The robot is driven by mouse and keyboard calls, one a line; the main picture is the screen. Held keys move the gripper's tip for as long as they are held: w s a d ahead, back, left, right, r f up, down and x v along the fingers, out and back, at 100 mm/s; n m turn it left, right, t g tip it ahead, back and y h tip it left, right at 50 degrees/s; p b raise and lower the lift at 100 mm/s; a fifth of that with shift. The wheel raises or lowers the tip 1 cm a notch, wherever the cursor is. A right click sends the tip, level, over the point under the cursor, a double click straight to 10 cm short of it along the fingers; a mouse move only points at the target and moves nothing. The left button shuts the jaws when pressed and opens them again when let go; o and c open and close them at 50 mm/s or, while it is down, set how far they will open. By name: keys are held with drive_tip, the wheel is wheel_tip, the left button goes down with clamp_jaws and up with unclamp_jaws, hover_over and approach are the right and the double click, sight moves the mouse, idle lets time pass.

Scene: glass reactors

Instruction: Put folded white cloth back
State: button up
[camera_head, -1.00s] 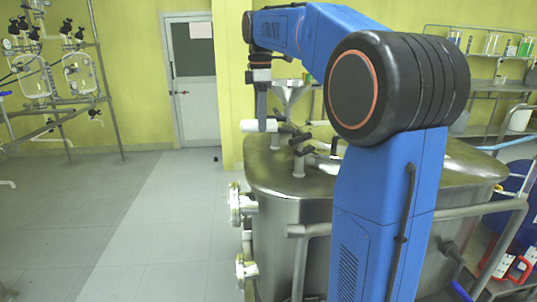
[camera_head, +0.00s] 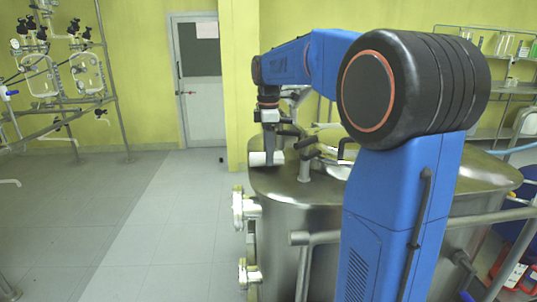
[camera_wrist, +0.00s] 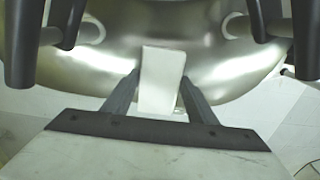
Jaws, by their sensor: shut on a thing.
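The folded white cloth (camera_head: 262,158) is a small white block at the end of my arm, low over the left part of the steel vessel's lid (camera_head: 320,188) in the head view. In the wrist view the cloth (camera_wrist: 160,78) stands between the two dark fingers of my gripper (camera_wrist: 158,92), with the shiny curved metal behind it. The gripper is shut on the cloth. In the head view my gripper (camera_head: 272,150) points down. I cannot tell whether the cloth touches the lid.
Pipe fittings with dark handles (camera_head: 305,160) rise from the lid just right of the cloth. Dark handles (camera_wrist: 303,40) also show at both upper sides in the wrist view. White flanged fittings (camera_head: 240,210) stick out of the vessel's left side. The floor (camera_head: 150,220) at left is clear.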

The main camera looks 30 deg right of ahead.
drive_tip(key=shift+f, duration=0.4)
drive_tip(key=shift+f, duration=0.1)
drive_tip(key=o, duration=1.1)
wheel_tip(320, 180, up, 12)
drive_tip(key=shift+s, duration=0.15)
